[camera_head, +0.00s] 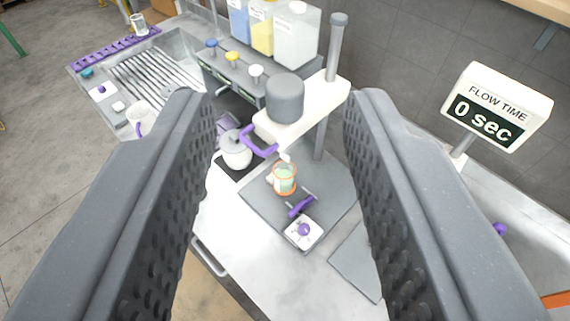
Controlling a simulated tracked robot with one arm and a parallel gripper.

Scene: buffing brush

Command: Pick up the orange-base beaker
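The orange-base beaker (284,179) is a small clear cup with orange trim and pale green contents. It stands on the grey base plate of a stand, below the stand's white arm. My gripper (285,150) is open, with its two dark ridged fingers wide apart at the left and right of the view. The beaker shows between the fingers, well beyond them and not touched. Nothing is held.
The white stand arm (298,113) with a grey cylinder (285,97) overhangs the beaker. A purple-handled item (301,206) and a white block with a purple knob (303,231) lie in front. A white kettle (236,150) stands left. A flow time display (494,106) reads 0 sec.

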